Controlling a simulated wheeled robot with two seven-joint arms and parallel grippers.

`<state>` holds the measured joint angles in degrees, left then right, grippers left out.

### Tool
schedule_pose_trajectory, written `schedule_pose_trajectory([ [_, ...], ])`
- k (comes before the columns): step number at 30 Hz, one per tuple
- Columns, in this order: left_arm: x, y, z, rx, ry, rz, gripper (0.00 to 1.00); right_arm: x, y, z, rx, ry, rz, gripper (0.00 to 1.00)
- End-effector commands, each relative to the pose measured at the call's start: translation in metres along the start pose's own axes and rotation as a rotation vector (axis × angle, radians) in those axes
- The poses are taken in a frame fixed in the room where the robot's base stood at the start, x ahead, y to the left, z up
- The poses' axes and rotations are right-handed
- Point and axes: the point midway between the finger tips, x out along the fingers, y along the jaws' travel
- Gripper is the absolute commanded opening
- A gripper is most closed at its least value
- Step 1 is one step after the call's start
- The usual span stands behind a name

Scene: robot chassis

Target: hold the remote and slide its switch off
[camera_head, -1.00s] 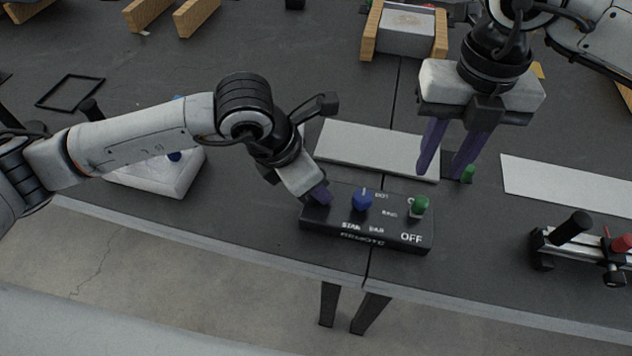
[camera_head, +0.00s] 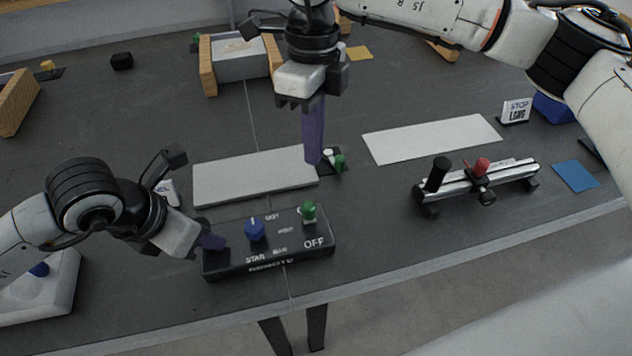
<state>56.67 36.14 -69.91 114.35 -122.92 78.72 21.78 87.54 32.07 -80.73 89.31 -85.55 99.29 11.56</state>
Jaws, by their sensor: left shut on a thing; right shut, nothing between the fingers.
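The black remote (camera_head: 270,262) lies near the front edge of the dark table, with white lettering, a blue knob (camera_head: 254,228) and a green switch (camera_head: 309,212) at its right end, just above the word OFF. My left gripper (camera_head: 212,241) is shut on the left end of the remote. My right gripper (camera_head: 314,160) is shut and empty, pointing down behind the remote, above and apart from the green switch. A second small green-topped part (camera_head: 339,163) stands beside the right fingertips.
White panels lie behind the remote (camera_head: 240,182) and to the right (camera_head: 430,138). A rail device with black and red knobs (camera_head: 482,178) stands at right. A blue square (camera_head: 575,176) lies far right.

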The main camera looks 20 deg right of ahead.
Motion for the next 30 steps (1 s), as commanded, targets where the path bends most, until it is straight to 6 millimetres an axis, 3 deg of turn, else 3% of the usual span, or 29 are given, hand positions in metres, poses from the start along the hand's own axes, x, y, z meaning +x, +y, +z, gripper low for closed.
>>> schedule_pose_trajectory([
  [21, -0.001, 0.0, 0.001, 0.0, -0.003, 0.0, 0.0, -0.005, -0.06, -0.001, -1.251, -0.137, 0.181, 0.0],
  [30, -0.001, 0.0, 0.001, 0.0, -0.003, 0.0, 0.0, -0.005, -0.074, -0.003, -1.572, -0.227, 0.192, 0.0],
])
